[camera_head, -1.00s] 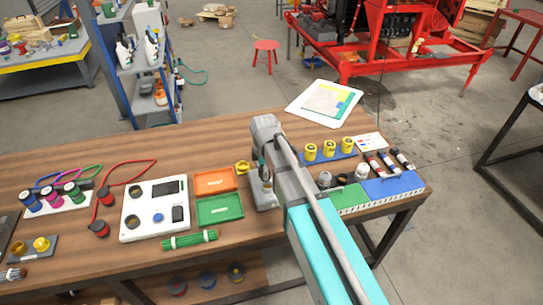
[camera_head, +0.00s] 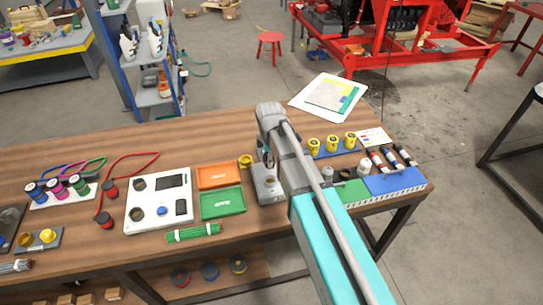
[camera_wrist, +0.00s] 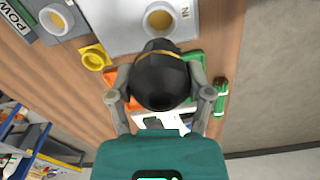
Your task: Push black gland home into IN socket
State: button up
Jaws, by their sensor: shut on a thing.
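My gripper (camera_wrist: 160,98) is shut on the black gland (camera_wrist: 160,82), a round black piece with a thin gold band, in the wrist view. In the head view my arm hides most of the gripper, which hangs near a grey block (camera_head: 268,188); the gland cannot be made out there.
A second socket (camera_wrist: 57,19) sits beside a POWER label. A yellow ring-like piece (camera_wrist: 95,58) lies next to the block and also shows in the head view (camera_head: 246,161). Orange (camera_head: 218,175) and green (camera_head: 222,203) trays stand left; yellow pieces (camera_head: 332,143) stand right.

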jog(key=shift+f, duration=0.2)
jog(key=b, duration=0.6)
send_over(270, 175)
jog(key=s, duration=0.2)
jog(key=shift+f, duration=2.6)
jog(key=shift+f+b, duration=1.5)
jog(key=shift+f, duration=0.2)
jog(key=o, duration=1.3)
jog(key=shift+r, duration=0.2)
